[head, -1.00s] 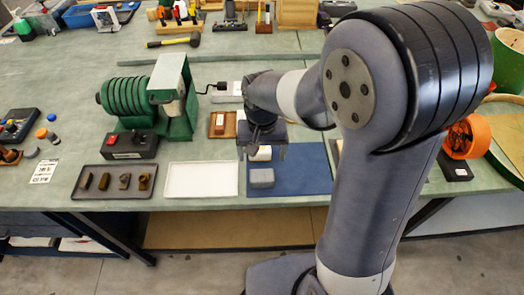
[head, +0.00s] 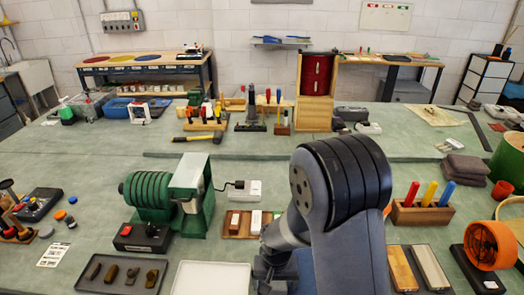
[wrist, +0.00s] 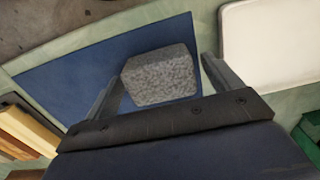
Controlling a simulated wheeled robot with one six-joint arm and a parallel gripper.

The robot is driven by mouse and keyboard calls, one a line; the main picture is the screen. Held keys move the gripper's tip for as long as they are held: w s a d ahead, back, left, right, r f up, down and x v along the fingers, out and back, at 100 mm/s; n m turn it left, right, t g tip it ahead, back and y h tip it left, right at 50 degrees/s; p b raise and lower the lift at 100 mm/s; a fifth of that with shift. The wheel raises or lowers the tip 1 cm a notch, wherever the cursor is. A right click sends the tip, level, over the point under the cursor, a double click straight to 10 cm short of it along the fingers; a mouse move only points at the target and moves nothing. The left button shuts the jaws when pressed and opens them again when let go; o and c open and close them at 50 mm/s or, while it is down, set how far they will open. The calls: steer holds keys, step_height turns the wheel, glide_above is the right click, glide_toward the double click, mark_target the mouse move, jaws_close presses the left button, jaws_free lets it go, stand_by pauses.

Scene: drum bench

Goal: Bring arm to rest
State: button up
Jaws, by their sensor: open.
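My gripper (wrist: 160,68) is open and empty in the wrist view, one finger at each side of the picture's middle. A speckled grey block (wrist: 160,76) shows between the fingers in the picture, apart from them. It lies on a dark blue mat (wrist: 60,62). In the head view, my gripper (head: 270,278) is low in the picture, partly cut off by the bottom edge and partly behind my arm. The block is not visible there. My bent arm covers the bench right of the middle.
A white tray (head: 210,278) and a dark tray (head: 97,287) with small parts lie left of my gripper.

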steer(key=shift+f, duration=0.55)
steer(key=shift+r, duration=1.2)
